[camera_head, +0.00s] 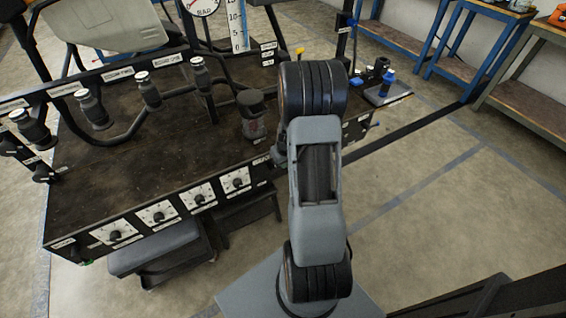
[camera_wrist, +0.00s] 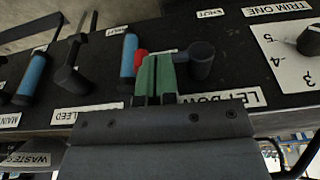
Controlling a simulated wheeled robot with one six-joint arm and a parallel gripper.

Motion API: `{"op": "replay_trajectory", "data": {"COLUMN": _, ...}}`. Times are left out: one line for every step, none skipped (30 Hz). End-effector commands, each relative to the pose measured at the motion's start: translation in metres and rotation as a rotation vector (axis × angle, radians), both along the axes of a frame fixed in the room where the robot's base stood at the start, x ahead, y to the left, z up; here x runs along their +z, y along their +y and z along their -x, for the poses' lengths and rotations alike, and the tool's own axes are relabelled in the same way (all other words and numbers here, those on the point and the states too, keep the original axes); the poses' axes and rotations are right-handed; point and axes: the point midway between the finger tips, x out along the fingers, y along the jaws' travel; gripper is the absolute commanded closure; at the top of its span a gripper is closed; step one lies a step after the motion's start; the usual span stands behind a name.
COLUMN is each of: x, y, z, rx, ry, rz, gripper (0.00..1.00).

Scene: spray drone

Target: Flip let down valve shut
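The let down valve shows in the wrist view above the partly hidden LET DOWN label (camera_wrist: 215,97). A dark round valve body (camera_wrist: 201,61) stands to the right of my gripper. A red tip (camera_wrist: 140,61) shows just left of the fingers and seems to belong to the valve's lever; the stretch between is hidden behind them. My gripper (camera_wrist: 157,72) has green fingertips lying close together with only a thin dark gap. I see nothing held between them. I cannot tell if they touch the lever. In the head view, my arm hides the gripper and this valve.
In the wrist view, a blue-handled valve (camera_wrist: 129,58) stands close left of the fingers, and a black lever (camera_wrist: 72,68) is above the BLEED label (camera_wrist: 86,114). A trim dial (camera_wrist: 305,45) is at right. The dark bench (camera_head: 150,165) carries several nozzles; open floor (camera_head: 440,200) lies right.

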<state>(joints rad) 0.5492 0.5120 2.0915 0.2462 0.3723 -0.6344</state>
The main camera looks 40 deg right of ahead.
Motion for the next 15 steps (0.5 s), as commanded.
{"op": "replay_trajectory", "data": {"x": -0.0010, "y": -0.0004, "z": 0.0002, "rx": 0.000, "ry": 0.000, "rz": 0.000, "gripper": 1.00}}
{"op": "replay_trajectory", "data": {"x": -0.0013, "y": -0.0005, "z": 0.0002, "rx": 0.000, "ry": 0.000, "rz": 0.000, "gripper": 1.00}}
{"op": "replay_trajectory", "data": {"x": -0.0015, "y": -0.0007, "z": 0.0002, "rx": 0.000, "ry": 0.000, "rz": 0.000, "gripper": 1.00}}
{"op": "replay_trajectory", "data": {"x": -0.0017, "y": -0.0008, "z": 0.0003, "rx": 0.000, "ry": 0.000, "rz": 0.000, "gripper": 1.00}}
{"op": "replay_trajectory", "data": {"x": -0.0020, "y": -0.0008, "z": 0.0003, "rx": 0.000, "ry": 0.000, "rz": 0.000, "gripper": 1.00}}
{"op": "replay_trajectory", "data": {"x": -0.0025, "y": -0.0011, "z": 0.0004, "rx": 0.000, "ry": 0.000, "rz": 0.000, "gripper": 1.00}}
{"op": "replay_trajectory", "data": {"x": -0.0029, "y": -0.0013, "z": 0.0004, "rx": 0.000, "ry": 0.000, "rz": 0.000, "gripper": 1.00}}
{"op": "replay_trajectory", "data": {"x": -0.0034, "y": -0.0015, "z": 0.0004, "rx": 0.000, "ry": 0.000, "rz": 0.000, "gripper": 1.00}}
{"op": "replay_trajectory", "data": {"x": -0.0042, "y": -0.0018, "z": 0.0005, "rx": -0.001, "ry": 0.001, "rz": 0.000, "gripper": 1.00}}
{"op": "replay_trajectory", "data": {"x": -0.0047, "y": -0.0021, "z": 0.0006, "rx": -0.001, "ry": 0.001, "rz": 0.000, "gripper": 1.00}}
{"op": "replay_trajectory", "data": {"x": -0.0053, "y": -0.0024, "z": 0.0006, "rx": -0.001, "ry": 0.001, "rz": 0.000, "gripper": 1.00}}
{"op": "replay_trajectory", "data": {"x": -0.0063, "y": -0.0029, "z": 0.0008, "rx": -0.001, "ry": 0.001, "rz": 0.000, "gripper": 1.00}}
{"op": "replay_trajectory", "data": {"x": -0.0070, "y": -0.0032, "z": 0.0008, "rx": -0.001, "ry": 0.001, "rz": 0.000, "gripper": 1.00}}
{"op": "replay_trajectory", "data": {"x": -0.0080, "y": -0.0037, "z": 0.0009, "rx": -0.001, "ry": 0.000, "rz": 0.000, "gripper": 1.00}}
{"op": "replay_trajectory", "data": {"x": -0.0091, "y": -0.0043, "z": 0.0009, "rx": -0.002, "ry": 0.000, "rz": 0.001, "gripper": 1.00}}
